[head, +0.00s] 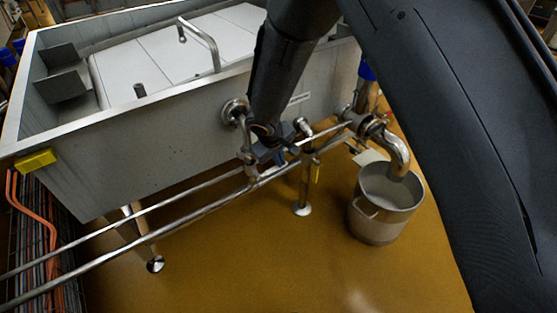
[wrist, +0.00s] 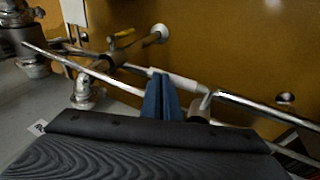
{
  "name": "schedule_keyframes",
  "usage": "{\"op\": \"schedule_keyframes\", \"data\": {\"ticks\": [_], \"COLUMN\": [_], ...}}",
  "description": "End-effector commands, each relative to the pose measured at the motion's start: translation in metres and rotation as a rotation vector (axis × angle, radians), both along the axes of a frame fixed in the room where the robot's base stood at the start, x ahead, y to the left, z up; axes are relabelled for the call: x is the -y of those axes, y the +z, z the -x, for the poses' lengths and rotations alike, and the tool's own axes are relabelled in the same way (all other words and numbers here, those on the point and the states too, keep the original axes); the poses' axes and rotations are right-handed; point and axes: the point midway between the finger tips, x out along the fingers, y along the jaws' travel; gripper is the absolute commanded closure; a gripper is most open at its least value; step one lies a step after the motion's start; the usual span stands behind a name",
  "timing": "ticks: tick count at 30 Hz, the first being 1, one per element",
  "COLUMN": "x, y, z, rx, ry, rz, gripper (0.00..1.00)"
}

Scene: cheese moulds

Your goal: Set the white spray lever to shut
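The white lever (wrist: 186,84) shows in the wrist view as a short pale bar, lying along the steel pipe line and slanting down to the right. Its right end meets a small pale fitting (wrist: 205,101). My gripper (wrist: 161,78) has its two blue fingers close together, with the tips over the left part of the lever. I cannot tell whether they touch it. In the head view my gripper (head: 272,152) is low at the front of the vat beside the pipes, and it hides part of the valve there. I cannot make out the lever clearly in that view.
A steel vat (head: 170,150) with white blocks inside stands behind the pipes (head: 205,205). A bent outlet pipe (head: 397,150) hangs over a steel bucket (head: 375,225) at the right. A yellow-handled fitting (wrist: 122,40) is near.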

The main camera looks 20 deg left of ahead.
Motion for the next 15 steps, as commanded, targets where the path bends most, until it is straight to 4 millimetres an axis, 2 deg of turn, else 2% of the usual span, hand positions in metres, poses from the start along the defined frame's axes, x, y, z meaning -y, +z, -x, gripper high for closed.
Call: {"op": "schedule_keyframes", "data": {"ticks": [11,15], "x": [0.0019,0.0030], "y": [-0.0031,0.0029], "z": [-0.0003,0.0001], "rx": [-0.002,-0.002], "ry": [-0.002,-0.002], "rz": [0.001,0.003], "gripper": [1.00,1.00]}}
